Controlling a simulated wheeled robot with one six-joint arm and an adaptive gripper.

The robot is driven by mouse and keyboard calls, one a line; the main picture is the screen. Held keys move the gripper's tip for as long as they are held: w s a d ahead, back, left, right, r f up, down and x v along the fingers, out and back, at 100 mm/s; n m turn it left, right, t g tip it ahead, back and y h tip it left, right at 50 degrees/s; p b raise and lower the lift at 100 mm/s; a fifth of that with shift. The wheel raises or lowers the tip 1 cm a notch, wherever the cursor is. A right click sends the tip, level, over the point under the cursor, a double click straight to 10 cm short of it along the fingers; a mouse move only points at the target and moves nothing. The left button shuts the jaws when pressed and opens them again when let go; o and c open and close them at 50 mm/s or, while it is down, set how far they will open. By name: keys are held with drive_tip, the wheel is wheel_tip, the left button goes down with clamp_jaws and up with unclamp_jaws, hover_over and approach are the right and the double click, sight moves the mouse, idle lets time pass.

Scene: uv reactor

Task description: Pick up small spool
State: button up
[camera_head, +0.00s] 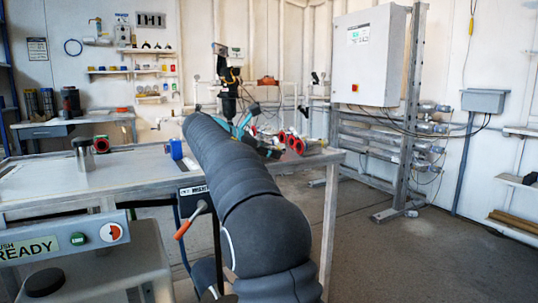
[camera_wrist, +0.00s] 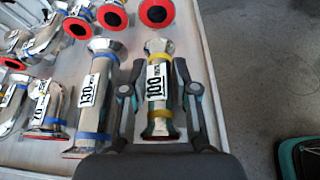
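The small spool (camera_wrist: 158,112) is a shiny metal tube with flared ends, a yellow band and a "100" label. In the wrist view it lies lengthwise on the table between the two fingers of my gripper (camera_wrist: 159,70). The fingers are open, one on each side, with a narrow gap to the spool. Whether they are low enough to enclose it is hard to tell. A longer spool (camera_wrist: 102,66) with blue bands and a "130" label lies just left of the left finger. In the head view my arm largely hides the spools.
More metal fittings with red ends lie left on the table, including a "70" piece (camera_wrist: 52,103). The table's right edge (camera_wrist: 205,60) is close to the small spool, with floor beyond. In the head view, a metal cylinder (camera_head: 83,155) and a blue item (camera_head: 176,149) stand on the table.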

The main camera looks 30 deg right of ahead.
clamp_jaws()
drive_tip(key=shift+r, duration=0.1)
